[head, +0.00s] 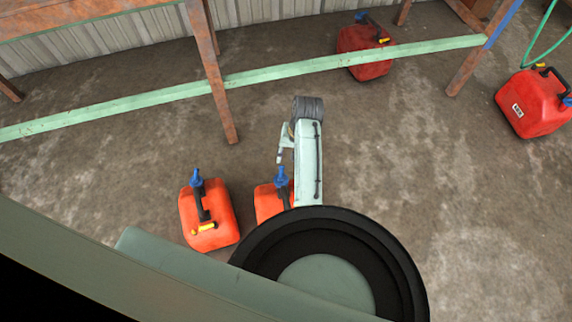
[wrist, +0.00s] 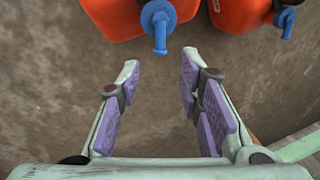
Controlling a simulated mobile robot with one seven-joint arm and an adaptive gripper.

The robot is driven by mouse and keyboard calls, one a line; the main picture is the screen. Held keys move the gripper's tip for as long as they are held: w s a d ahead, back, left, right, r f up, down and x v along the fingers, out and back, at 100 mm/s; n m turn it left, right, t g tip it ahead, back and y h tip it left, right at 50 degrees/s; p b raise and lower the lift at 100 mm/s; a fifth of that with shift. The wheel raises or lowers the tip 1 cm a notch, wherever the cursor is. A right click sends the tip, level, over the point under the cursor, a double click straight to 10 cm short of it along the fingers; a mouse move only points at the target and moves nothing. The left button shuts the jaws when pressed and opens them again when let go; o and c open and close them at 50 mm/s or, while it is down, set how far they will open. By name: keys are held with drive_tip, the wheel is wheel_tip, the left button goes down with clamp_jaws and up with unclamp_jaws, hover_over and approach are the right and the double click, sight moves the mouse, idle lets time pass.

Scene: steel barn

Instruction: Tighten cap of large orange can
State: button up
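Two orange cans stand on the floor in the head view. The left one (head: 207,222) shows whole, with a blue spout cap (head: 196,178), a dark handle and a yellow piece. The other (head: 268,203) is partly hidden by my arm, with its blue cap (head: 281,176) showing. In the wrist view, one can (wrist: 112,14) with a blue cap (wrist: 159,20) is at the top, and another (wrist: 240,14) with a blue cap (wrist: 286,20) is at top right. I cannot tell which is the large can. My gripper (wrist: 160,72) is open and empty, apart from both caps.
Two red cans stand farther off, one (head: 366,58) by the pale green beam (head: 270,74) and one (head: 532,106) at right near a green hose (head: 535,50). A rusty table leg (head: 217,85) stands behind the orange cans. The floor (head: 420,170) at right is clear.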

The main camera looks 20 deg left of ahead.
sight(282, 169)
drive_tip(key=f, duration=0.3)
drive_tip(key=a+f, duration=0.1)
drive_tip(key=f, duration=0.5)
drive_tip(key=shift+s+a, duration=0.2)
drive_tip(key=shift+a, duration=0.2)
drive_tip(key=shift+c, duration=0.2)
clamp_jaws()
